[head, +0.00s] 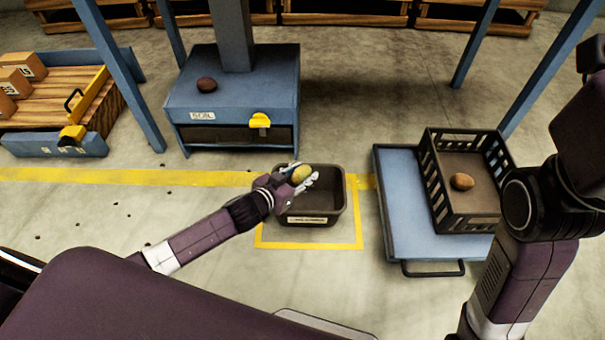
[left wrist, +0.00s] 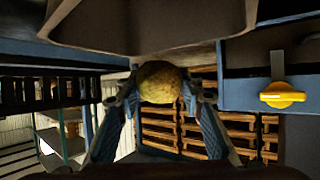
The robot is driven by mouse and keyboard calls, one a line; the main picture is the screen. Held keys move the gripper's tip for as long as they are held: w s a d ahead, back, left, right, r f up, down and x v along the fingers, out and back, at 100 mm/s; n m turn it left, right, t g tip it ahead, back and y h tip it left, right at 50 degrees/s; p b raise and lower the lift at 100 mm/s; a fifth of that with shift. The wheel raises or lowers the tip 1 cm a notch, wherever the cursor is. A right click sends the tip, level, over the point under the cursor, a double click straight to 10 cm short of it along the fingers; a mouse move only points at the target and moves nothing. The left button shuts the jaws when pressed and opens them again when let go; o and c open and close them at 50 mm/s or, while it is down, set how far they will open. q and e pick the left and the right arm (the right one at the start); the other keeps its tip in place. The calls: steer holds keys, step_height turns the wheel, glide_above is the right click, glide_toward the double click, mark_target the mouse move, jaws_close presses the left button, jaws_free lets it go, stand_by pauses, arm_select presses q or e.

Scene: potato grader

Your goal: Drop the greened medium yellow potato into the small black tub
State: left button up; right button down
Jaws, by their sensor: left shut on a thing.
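My left gripper (head: 303,180) is shut on a yellow potato (head: 302,174) with a slightly green tint. The gripper is over the left part of the small black tub (head: 327,216), which stands on the floor inside a yellow outline. In the left wrist view the potato (left wrist: 159,82) sits between the two fingertips, and the tub (left wrist: 150,40) shows at the top. How far the potato is above the tub is hard to tell. The part of the tub behind my gripper is hidden. My right arm shows at the right, but its gripper is not visible.
A black slatted crate (head: 470,218) with a brown potato (head: 462,182) stands on a blue cart (head: 395,190) right of the tub. A blue soil cabinet (head: 240,85) with a dark red potato (head: 206,85) on top and a yellow handle (head: 260,121) stands behind. A pallet with boxes is at far left.

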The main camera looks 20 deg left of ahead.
arm_select(q)
steer(key=o, duration=1.3)
steer(key=shift+s, duration=0.15)
steer(key=v, duration=1.1)
steer(key=shift+s+a+r, duration=0.1)
steer(key=shift+s+r, duration=0.1)
steer(key=shift+s, duration=0.1)
